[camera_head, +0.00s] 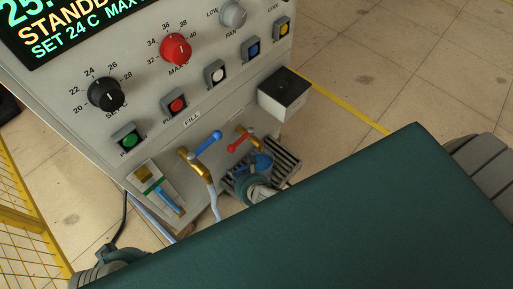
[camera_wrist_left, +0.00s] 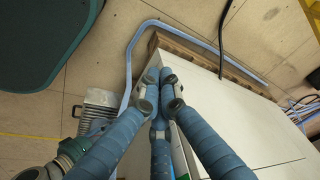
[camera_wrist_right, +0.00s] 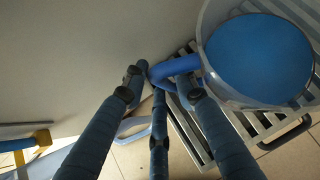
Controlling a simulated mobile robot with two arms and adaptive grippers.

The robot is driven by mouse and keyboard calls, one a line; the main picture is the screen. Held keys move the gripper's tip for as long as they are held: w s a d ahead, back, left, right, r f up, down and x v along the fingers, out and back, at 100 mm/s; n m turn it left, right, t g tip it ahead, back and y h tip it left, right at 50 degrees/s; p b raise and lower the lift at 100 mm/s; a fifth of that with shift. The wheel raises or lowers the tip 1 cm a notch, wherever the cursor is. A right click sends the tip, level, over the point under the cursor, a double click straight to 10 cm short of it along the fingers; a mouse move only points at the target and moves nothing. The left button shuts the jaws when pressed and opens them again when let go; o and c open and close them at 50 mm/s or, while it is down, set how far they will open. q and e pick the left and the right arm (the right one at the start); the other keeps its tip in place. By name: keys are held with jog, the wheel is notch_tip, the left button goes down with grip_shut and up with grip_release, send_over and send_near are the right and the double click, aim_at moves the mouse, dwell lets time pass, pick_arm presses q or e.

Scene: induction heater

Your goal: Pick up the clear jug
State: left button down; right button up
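The clear jug (camera_wrist_right: 262,58), with blue contents and a blue handle (camera_wrist_right: 180,66), stands upright on the slatted tray in the right wrist view. In the head view only a blue part of it (camera_head: 262,162) shows below the taps. My right gripper (camera_wrist_right: 160,88) is open, its fingertips spread apart. The handle's outer bend lies at the gap between them; whether they touch it cannot be told. In the left wrist view my left gripper (camera_wrist_left: 161,92) has its fingertips together, with nothing seen between them, above a white cabinet. The left fingers are hidden in the head view.
The heater panel (camera_head: 150,75) has knobs and coloured buttons. A blue-levered tap (camera_head: 207,143) and a red-levered tap (camera_head: 241,140) stand close above the slatted tray (camera_head: 285,165). A small box (camera_head: 284,95) projects to the right. A pale hose (camera_wrist_left: 130,60) runs around the cabinet.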

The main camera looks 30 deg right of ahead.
jog(key=shift+c, duration=0.5)
grip_shut()
jog(key=shift+w+r, duration=0.1)
jog(key=shift+r, duration=0.1)
